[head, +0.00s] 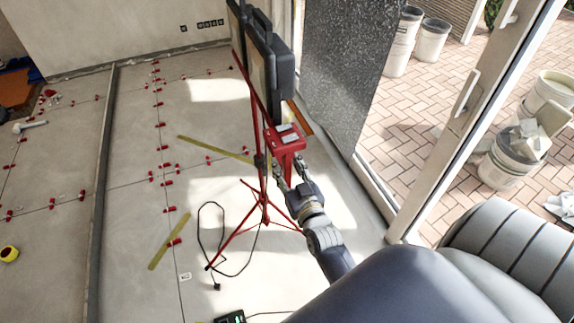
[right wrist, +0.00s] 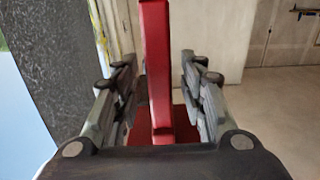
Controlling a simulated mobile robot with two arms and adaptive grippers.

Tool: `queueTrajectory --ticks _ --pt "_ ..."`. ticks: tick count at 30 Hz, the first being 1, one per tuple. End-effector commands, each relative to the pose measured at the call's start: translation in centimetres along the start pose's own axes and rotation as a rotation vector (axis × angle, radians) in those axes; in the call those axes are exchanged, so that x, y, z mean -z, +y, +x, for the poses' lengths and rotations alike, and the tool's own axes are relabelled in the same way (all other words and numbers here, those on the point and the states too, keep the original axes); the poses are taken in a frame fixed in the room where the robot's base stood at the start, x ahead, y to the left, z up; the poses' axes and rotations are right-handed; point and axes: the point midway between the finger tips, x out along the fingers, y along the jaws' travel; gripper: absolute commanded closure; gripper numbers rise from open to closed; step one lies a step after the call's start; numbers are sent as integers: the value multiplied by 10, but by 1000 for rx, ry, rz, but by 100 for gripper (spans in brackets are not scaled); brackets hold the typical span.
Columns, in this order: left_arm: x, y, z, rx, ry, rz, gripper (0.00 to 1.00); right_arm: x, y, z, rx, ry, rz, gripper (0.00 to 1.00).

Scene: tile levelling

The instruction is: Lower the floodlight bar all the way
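The floodlight stand is a red tripod (head: 264,200) on the tiled floor, in the middle of the head view. Two dark floodlights (head: 283,65) sit high on its red bar (head: 262,103), with a red box (head: 287,139) at the bar's near end. My right gripper (head: 284,179) is just below this box, beside the stand. In the right wrist view its fingers (right wrist: 160,98) stand apart on both sides of a red upright piece (right wrist: 157,65), with gaps visible on each side. Which part of the stand this is, I cannot tell. My left gripper is out of view.
Red levelling clips (head: 161,125) line the tile joints. Yellow-green strips (head: 169,241) and a black cable (head: 199,229) lie on the floor near the tripod. A dark speckled slab (head: 340,75) and a door frame (head: 470,115) stand to the right. White buckets (head: 508,163) are outside.

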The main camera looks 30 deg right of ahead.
Motion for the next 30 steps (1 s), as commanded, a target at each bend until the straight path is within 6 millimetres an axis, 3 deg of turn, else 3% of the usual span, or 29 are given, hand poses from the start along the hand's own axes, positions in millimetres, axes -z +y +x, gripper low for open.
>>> queueTrajectory --ticks 2,6,13,17,23,30 --pt "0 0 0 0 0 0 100 0 0 0 0 0 0 66" --pt "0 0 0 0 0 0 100 0 0 0 0 0 0 98" --pt "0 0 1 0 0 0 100 -1 0 0 0 0 0 100" --pt "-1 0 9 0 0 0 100 -12 0 0 0 0 0 100" --pt "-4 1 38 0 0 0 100 -55 0 -1 1 -4 0 100" --pt "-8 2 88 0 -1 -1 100 -129 0 -1 2 -11 -2 100"
